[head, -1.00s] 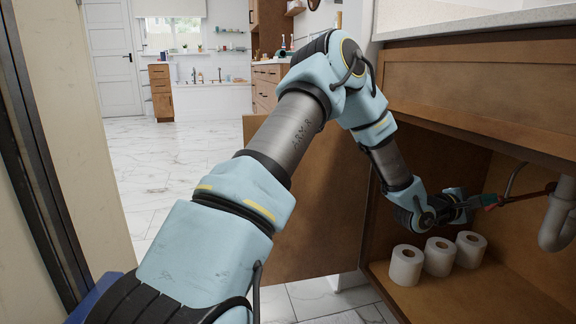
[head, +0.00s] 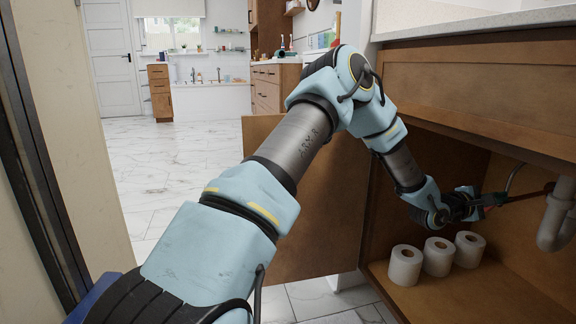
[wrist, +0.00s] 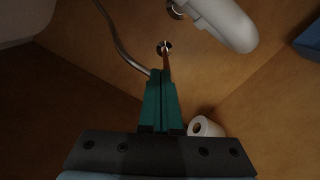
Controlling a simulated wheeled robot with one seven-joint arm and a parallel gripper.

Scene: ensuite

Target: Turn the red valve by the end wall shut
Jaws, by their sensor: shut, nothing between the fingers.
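The red valve (head: 549,187) shows only as a small red piece beside the white drain pipe, deep inside the open cabinet. A thin dark bar runs from it toward my gripper. My gripper (head: 497,199) is inside the cabinet, left of the drain pipe. In the wrist view its teal fingers (wrist: 162,100) are shut together with nothing held. A narrow brownish bar extends past the fingertips to a small metal fitting (wrist: 164,47) on the wall. I cannot tell whether the fingers touch this bar, and the valve's handle position is unclear.
The white drain pipe (head: 555,222) stands close to the right of my gripper. A thin grey hose (wrist: 122,42) curves to the left of the fingers. Several toilet rolls (head: 437,257) stand on the cabinet floor below. The cabinet door (head: 310,225) hangs open beside my arm.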

